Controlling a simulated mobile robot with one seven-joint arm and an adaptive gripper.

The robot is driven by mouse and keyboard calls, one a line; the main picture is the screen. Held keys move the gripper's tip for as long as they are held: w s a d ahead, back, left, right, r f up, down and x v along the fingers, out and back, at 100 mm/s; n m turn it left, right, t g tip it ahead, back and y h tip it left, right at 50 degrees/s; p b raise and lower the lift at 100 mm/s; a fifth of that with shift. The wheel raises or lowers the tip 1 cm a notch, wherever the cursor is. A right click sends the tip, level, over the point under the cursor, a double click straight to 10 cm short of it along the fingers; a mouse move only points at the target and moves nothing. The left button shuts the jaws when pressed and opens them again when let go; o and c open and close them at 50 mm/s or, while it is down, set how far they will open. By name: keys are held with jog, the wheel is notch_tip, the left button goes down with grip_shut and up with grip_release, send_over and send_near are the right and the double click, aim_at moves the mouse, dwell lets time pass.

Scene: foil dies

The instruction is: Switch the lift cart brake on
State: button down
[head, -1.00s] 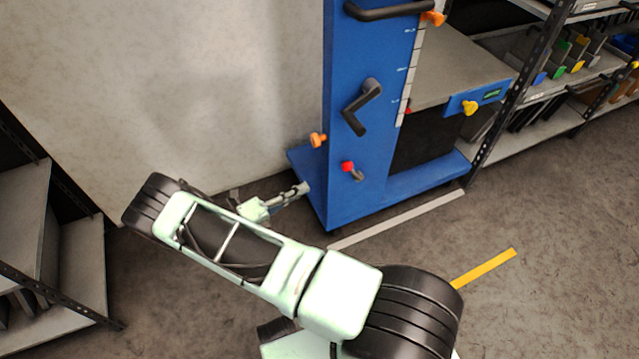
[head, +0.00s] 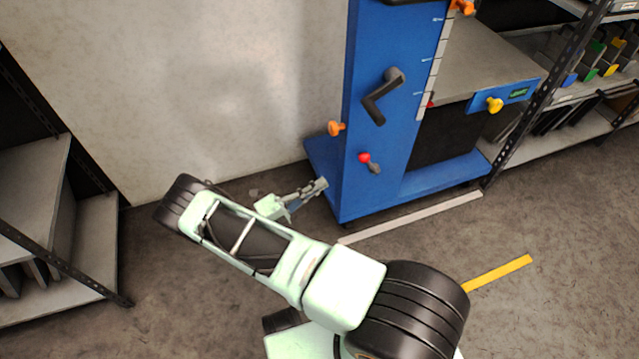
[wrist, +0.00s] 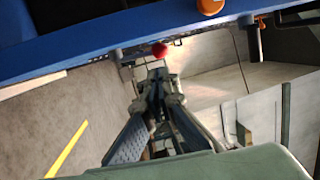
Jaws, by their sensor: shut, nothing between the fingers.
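The blue lift cart (head: 362,195) stands against the wall in the head view. A small lever with a red ball knob (head: 365,158) and a grey arm is low on its front face. I cannot tell from its look whether this is the brake or how it is set. My gripper (head: 322,184) is shut and empty, just left of the cart's lower part and below the red knob's level. In the wrist view my gripper (wrist: 158,76) points toward the cart, with a red knob (wrist: 160,49) just beyond the fingertips. A gap or contact there is unclear.
A black crank (head: 383,95), an orange knob (head: 336,128) and a yellow knob (head: 494,105) are on the cart. Shelving stands at left (head: 95,230) and right (head: 590,120). A yellow floor strip (head: 500,272) lies on open floor at right.

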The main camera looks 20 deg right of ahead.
aim_at(360, 160)
jog(key=x, duration=1.1)
jog(key=shift+b, duration=0.4)
jog(key=shift+r, duration=0.15)
jog(key=shift+d+r+p, duration=0.1)
jog(key=shift+r+p, duration=0.1)
jog(key=shift+p, duration=0.3)
jog(key=shift+d+y, duration=0.1)
jog(key=shift+y, duration=0.2)
